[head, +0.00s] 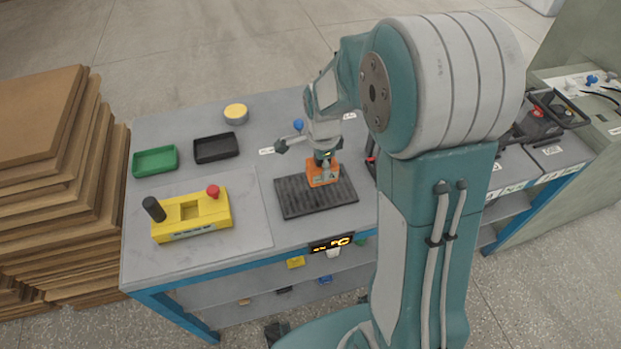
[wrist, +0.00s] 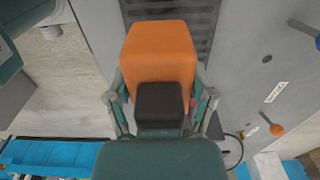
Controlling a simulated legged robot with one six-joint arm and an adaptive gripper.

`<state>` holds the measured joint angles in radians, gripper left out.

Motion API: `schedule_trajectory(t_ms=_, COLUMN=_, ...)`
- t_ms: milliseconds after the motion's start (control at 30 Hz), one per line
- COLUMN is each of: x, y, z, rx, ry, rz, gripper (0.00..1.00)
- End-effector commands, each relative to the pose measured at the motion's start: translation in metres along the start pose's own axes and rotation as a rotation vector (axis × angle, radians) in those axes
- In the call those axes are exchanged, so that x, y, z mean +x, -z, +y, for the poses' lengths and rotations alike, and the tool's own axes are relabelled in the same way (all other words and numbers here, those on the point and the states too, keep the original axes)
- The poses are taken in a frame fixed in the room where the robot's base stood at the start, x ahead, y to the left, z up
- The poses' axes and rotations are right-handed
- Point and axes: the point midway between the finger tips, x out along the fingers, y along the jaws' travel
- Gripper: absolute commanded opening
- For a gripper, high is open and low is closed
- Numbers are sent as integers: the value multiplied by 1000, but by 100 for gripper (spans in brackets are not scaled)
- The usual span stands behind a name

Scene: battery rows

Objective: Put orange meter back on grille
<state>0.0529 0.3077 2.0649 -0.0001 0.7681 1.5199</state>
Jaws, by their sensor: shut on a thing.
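The orange meter (head: 322,174) is a small orange block in my gripper (head: 324,160), at the back right part of the dark ribbed grille (head: 300,205). I cannot tell whether its underside touches the grille or is just above it. In the wrist view, the meter (wrist: 160,50) fills the space between the two fingers of my gripper (wrist: 161,95), with a dark part facing the camera. The grille (wrist: 190,12) shows behind it at the top. The fingers are shut on the meter's sides.
A yellow device (head: 192,217) with a red knob stands left of the grille. A green tray (head: 155,161), a black tray (head: 216,147) and a yellow round tin (head: 236,113) are farther back. Stacked brown boards (head: 50,180) are at the left. A blue-tipped lever (head: 298,125) stands behind my gripper.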

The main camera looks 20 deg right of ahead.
Motion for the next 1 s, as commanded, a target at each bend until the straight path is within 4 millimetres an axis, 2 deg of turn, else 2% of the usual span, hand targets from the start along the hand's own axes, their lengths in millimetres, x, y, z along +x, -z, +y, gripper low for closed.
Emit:
schedule_trajectory(t_ms=100, x=16, y=-12, z=-8, rx=-4, ry=-1, rz=1, gripper=12)
schedule_trajectory(t_ms=367, x=34, y=-24, z=-16, rx=-3, ry=0, rz=1, gripper=12)
schedule_trajectory(t_ms=533, x=60, y=-23, z=-15, rx=-1, ry=-1, rz=0, gripper=12)
schedule_trajectory(t_ms=867, x=64, y=-23, z=-16, rx=-2, ry=2, rz=1, gripper=12)
schedule_trajectory(t_ms=900, x=64, y=-23, z=-16, rx=-2, ry=2, rz=1, gripper=80)
schedule_trajectory(t_ms=933, x=64, y=-23, z=-16, rx=-2, ry=2, rz=1, gripper=93)
schedule_trajectory(t_ms=967, x=64, y=-23, z=-16, rx=-2, ry=2, rz=1, gripper=100)
schedule_trajectory(t_ms=1000, x=64, y=-23, z=-16, rx=-2, ry=2, rz=1, gripper=100)
